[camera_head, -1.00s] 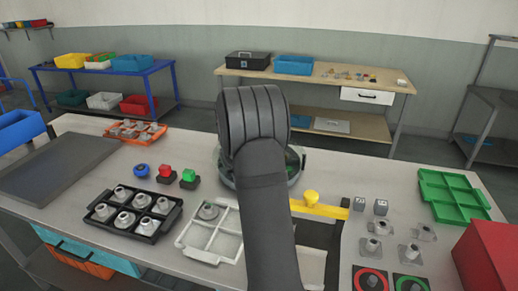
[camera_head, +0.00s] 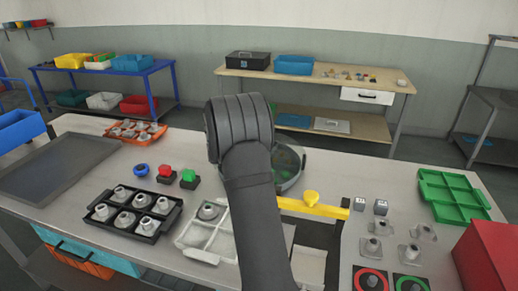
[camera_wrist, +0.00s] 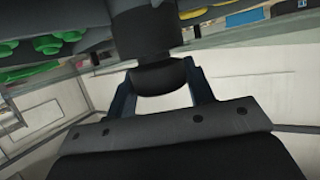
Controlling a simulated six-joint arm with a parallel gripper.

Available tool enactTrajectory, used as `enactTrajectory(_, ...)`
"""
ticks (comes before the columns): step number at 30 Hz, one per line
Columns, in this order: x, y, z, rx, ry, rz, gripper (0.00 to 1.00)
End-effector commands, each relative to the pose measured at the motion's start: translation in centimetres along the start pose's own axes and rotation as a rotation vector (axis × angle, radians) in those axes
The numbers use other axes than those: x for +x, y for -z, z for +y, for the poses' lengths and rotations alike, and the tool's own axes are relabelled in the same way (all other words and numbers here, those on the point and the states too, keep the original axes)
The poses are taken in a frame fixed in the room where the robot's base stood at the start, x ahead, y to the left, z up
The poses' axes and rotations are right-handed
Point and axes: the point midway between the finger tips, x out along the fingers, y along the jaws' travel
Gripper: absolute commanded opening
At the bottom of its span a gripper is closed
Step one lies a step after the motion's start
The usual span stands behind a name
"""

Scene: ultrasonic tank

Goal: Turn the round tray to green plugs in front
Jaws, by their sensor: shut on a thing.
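The round tray (camera_head: 290,168) shows in the head view at the middle of the bench, its left part hidden behind my arm. In the wrist view, green plugs (camera_wrist: 20,73) sit on a dark surface at the upper left. My gripper (camera_wrist: 158,88) is shut on a dark round knob (camera_wrist: 160,76), with one finger on each side of it. In the head view my gripper is hidden behind my own arm. I cannot tell which plugs face the front.
A yellow bar (camera_head: 325,208) with a round knob lies right of my arm. A white divided tray (camera_head: 197,236) and a black tray of grey parts (camera_head: 150,225) are at front left. A green divided tray (camera_head: 455,195) and a red box (camera_head: 485,255) stand at right.

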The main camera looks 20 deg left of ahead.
Motion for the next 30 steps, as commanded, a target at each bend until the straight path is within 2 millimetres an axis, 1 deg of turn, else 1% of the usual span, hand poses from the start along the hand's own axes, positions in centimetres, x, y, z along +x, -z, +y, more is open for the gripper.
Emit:
enactTrajectory(7, 0.0, 0.0, 0.0, 0.001, 0.001, 0.0, 0.07)
enactTrajectory(8, 0.0, 0.0, 0.0, 0.0, 0.001, 0.0, 0.54)
enactTrajectory(10, 0.0, 0.0, 0.0, 0.0, 0.001, 0.0, 0.68)
enactTrajectory(11, 0.0, 0.0, 0.0, 0.0, 0.001, 0.0, 0.7)
enactTrajectory(19, -0.1, 0.0, 0.0, 0.0, 0.002, 0.0, 0.7)
enactTrajectory(22, -0.7, 0.1, -0.1, 0.0, 0.003, 0.0, 0.7)
enactTrajectory(26, -2.7, 0.1, -0.1, -0.001, 0.005, 0.001, 0.7)
enactTrajectory(29, -5.0, 0.1, -0.1, 0.0, 0.006, 0.0, 0.7)
enactTrajectory(30, -6.0, 0.1, -0.1, 0.0, 0.006, 0.001, 0.7)
